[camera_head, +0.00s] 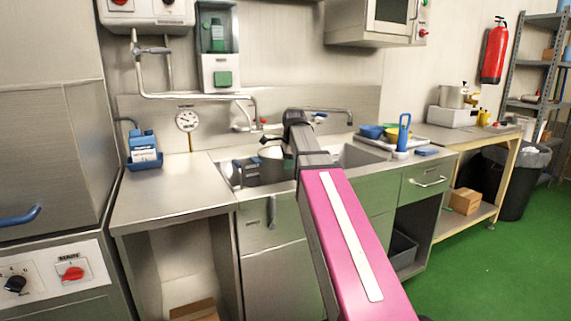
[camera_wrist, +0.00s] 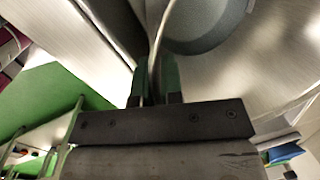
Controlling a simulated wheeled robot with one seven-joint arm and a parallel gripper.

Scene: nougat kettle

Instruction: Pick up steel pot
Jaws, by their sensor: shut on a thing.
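In the wrist view a rounded grey metal body (camera_wrist: 205,32), which looks like the pot, fills the upper middle. My gripper (camera_wrist: 156,80) has its two dark green fingers close together on a thin pale strip beside that body. The strip looks like part of the pot, but I cannot tell whether it is handle or rim. In the head view the fingertips are hard to make out. I cannot tell whether the pot touches the sink.
The steel counter (camera_head: 175,190) left of the sink is clear except for a blue holder (camera_head: 143,148) at the back. A tray (camera_head: 400,143) with blue and yellow items lies to the right.

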